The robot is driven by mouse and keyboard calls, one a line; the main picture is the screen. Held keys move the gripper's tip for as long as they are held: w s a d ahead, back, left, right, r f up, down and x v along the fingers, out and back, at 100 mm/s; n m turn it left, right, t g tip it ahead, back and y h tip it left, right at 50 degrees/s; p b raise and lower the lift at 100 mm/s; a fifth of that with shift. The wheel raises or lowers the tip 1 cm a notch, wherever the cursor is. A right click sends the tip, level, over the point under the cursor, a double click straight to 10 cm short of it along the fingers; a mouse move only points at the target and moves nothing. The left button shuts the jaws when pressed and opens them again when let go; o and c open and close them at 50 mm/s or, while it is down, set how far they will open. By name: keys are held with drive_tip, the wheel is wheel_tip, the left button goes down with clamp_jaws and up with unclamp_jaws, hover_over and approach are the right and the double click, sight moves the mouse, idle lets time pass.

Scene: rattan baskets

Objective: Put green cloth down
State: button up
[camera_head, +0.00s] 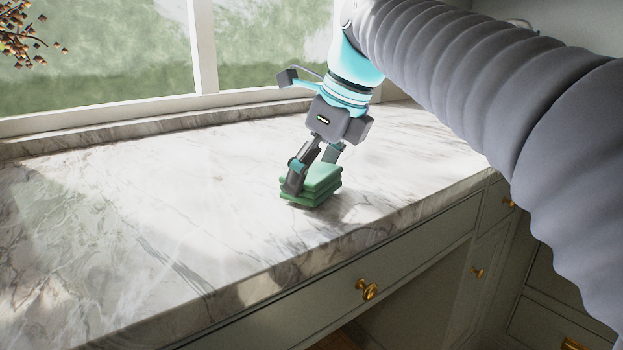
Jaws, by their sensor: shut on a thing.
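The green cloth (322,184) is a small folded stack of several layers. It is at the marble countertop (130,220), near the middle of the view. My gripper (312,172) points down over it, with its fingers shut on the cloth from either side. The near finger covers part of the cloth's left side, and the far finger is partly hidden behind the cloth. A shadow lies close under the cloth. I cannot tell for sure whether its underside touches the marble.
The countertop is bare to the left of the cloth. Its front edge (262,285) runs above drawers with brass knobs (367,289). A window (110,50) with a sill stands behind. Branches with orange leaves (22,38) hang at the upper left. My grey arm fills the right side.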

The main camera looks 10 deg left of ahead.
drive_tip(key=shift+f, duration=0.35)
drive_tip(key=o, duration=0.7)
drive_tip(key=p+v, duration=0.1)
drive_tip(key=v, duration=1.1)
drive_tip(key=shift+r, duration=0.15)
